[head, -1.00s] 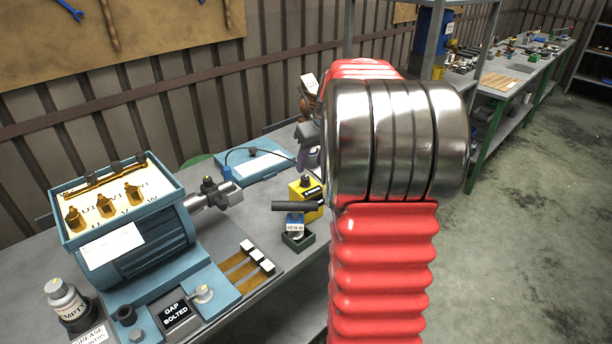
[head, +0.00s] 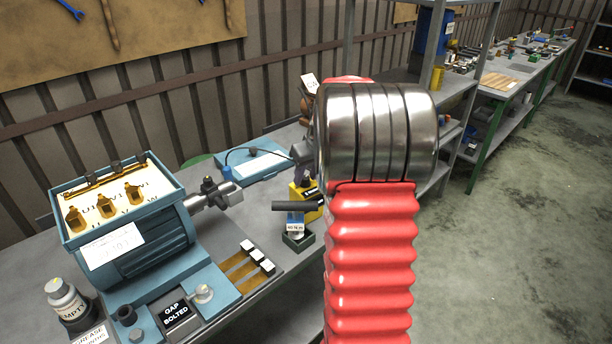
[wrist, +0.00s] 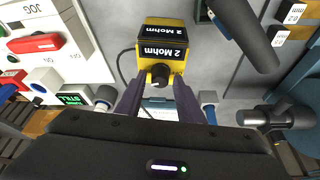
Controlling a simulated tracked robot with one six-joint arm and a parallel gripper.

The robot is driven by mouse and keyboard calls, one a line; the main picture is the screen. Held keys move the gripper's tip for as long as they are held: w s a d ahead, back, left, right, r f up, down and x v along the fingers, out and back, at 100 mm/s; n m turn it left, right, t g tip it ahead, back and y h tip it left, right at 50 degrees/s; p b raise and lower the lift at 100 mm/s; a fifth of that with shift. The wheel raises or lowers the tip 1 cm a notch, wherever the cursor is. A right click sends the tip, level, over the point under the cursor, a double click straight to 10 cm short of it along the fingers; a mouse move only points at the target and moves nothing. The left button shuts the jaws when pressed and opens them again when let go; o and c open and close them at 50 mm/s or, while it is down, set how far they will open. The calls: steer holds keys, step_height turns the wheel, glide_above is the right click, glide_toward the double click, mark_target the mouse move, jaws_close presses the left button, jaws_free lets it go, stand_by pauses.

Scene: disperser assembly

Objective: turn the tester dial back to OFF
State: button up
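My gripper (wrist: 160,79) is open, with one dark finger on each side of the dial. I cannot tell whether either finger touches it. In the head view the tester (head: 309,203) stands on the bench, partly hidden behind my arm, and my fingers cannot be made out clearly.
A blue motor (head: 140,240) stands on the left of the bench, its shaft reaching toward the tester. A dark rod (head: 296,206) crosses in front of the tester, above a small green box (head: 298,241). A blue case (head: 250,166) lies behind. Open floor is to the right.

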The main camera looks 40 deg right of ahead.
steer(key=c, duration=0.7)
steer(key=shift+a, duration=0.1)
steer(key=shift+c, duration=0.3)
steer(key=shift+n, duration=0.4)
steer(key=n, duration=0.1)
steer(key=n+y, duration=0.1)
steer(key=n, duration=0.1)
steer(key=shift+d, duration=0.3)
steer(key=n+y, duration=0.1)
steer(key=n, duration=0.1)
steer(key=n+y, duration=0.1)
steer(key=n, duration=0.2)
steer(key=shift+d+g, duration=0.1)
steer(key=shift+g, duration=0.3)
steer(key=shift+n, duration=0.3)
